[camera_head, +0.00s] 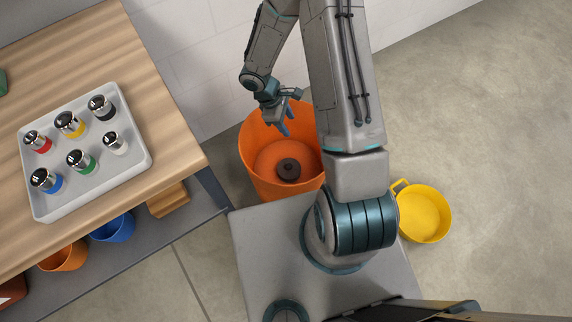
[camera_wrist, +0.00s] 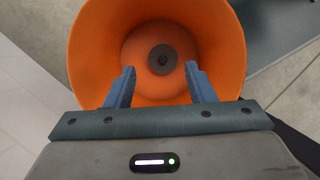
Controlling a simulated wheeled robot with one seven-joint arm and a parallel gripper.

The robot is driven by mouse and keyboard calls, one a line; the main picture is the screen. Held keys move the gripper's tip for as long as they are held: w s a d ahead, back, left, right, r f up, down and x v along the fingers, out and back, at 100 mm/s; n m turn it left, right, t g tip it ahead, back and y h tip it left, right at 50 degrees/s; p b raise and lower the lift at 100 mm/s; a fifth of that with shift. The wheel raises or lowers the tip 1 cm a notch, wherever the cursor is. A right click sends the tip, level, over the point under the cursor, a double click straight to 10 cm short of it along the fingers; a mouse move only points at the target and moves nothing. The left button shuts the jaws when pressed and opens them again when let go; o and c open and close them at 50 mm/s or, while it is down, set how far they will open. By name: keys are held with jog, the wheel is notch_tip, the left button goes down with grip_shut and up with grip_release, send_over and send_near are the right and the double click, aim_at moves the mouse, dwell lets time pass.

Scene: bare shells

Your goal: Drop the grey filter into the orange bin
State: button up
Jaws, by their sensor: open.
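The orange bin (camera_head: 255,178) stands on the floor beside the wooden table, close to my base. Its wide open mouth also shows in the wrist view (camera_wrist: 88,60). A dark grey ring-shaped piece, which looks like the filter (camera_head: 288,170), lies on the bin's bottom near the middle; it also shows in the wrist view (camera_wrist: 162,60). My gripper (camera_head: 287,128) is above the bin's mouth, pointing down. In the wrist view its two blue fingers (camera_wrist: 160,84) are wide apart with nothing between them, and the filter lies well below, apart from them.
A white tray (camera_head: 110,165) with several coloured-band, metal-topped pieces sits on the wooden table (camera_head: 150,85). A yellow bucket (camera_head: 425,213) stands on the floor at right. Blue (camera_head: 112,228) and orange (camera_head: 62,257) buckets sit under the table. A tiled wall is behind the bin.

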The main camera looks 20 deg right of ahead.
jog(key=p+v, duration=0.1)
jog(key=v, duration=1.2)
jog(key=shift+p, duration=0.3)
jog(key=s+d+r+m+t+y+p, duration=0.1)
jog(key=s+r+m, duration=0.3)
jog(key=r, duration=0.6)
jog(key=s+d+r+m+t+y+p, duration=0.1)
jog(key=s+d+r+m+t+p, duration=0.1)
jog(key=s+r+m+p, duration=0.2)
jog(key=s+d+r+m+t+y+p, duration=0.1)
jog(key=s+r, duration=0.7)
jog(key=r, duration=0.8)
jog(key=d+m+y+p, duration=0.1)
jog(key=m+p, duration=0.1)
jog(key=m, duration=0.1)
jog(key=shift+s+d+r+m+t, duration=0.2)
jog(key=shift+s+r+m+t, duration=0.05)
jog(key=shift+r+m+t, duration=0.15)
